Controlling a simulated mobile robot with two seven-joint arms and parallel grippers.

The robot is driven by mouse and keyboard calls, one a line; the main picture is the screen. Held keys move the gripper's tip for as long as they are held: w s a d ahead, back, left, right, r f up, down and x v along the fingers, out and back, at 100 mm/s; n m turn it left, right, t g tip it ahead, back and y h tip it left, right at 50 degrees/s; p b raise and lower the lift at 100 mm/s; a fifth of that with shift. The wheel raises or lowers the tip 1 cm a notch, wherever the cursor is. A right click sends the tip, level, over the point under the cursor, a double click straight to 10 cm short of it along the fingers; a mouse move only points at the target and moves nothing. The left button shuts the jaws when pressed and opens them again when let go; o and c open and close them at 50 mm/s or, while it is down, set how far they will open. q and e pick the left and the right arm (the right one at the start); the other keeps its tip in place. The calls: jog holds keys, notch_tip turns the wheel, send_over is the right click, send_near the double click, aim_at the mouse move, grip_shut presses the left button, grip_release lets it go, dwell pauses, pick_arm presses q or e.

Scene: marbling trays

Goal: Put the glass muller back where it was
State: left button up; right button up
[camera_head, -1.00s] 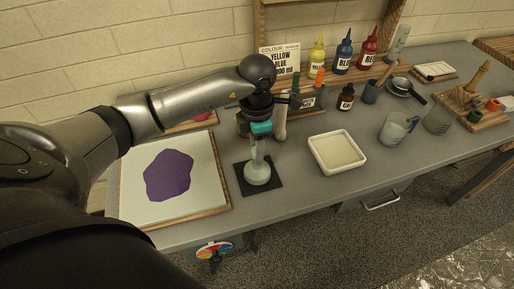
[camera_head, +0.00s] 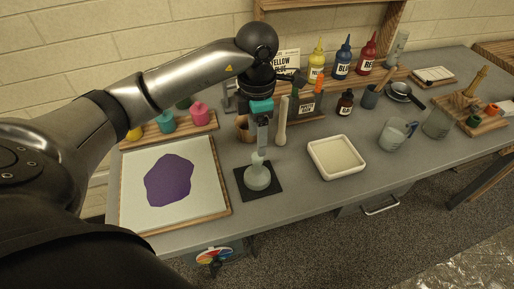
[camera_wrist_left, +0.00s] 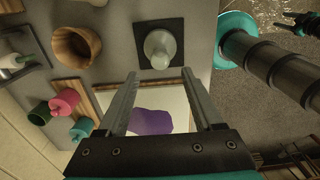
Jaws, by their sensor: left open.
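The glass muller (camera_head: 257,177) stands upright on a small black square mat (camera_head: 273,190) beside the sheet with purple paint. It also shows in the left wrist view (camera_wrist_left: 160,44), on the black mat (camera_wrist_left: 176,24). My left gripper (camera_head: 261,152) points down just above the muller's knob. In the left wrist view my left gripper (camera_wrist_left: 160,76) has its two fingers well apart with nothing between them; the muller lies beyond the tips. My right gripper does not show in the head view.
The purple-painted sheet in its wooden-edged tray (camera_head: 133,198) lies to the left. A white tray (camera_head: 335,171) stands right of the mat. A wooden cup (camera_wrist_left: 77,46), a pale pestle-like tool (camera_head: 281,125) and a dark bottle (camera_head: 345,102) stand behind. Glass beakers (camera_head: 392,134) stand further right.

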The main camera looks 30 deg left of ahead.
pick_arm(q)
notch_tip(320, 180, up, 5)
jog(key=shift+r, duration=0.15)
dwell(0.6)
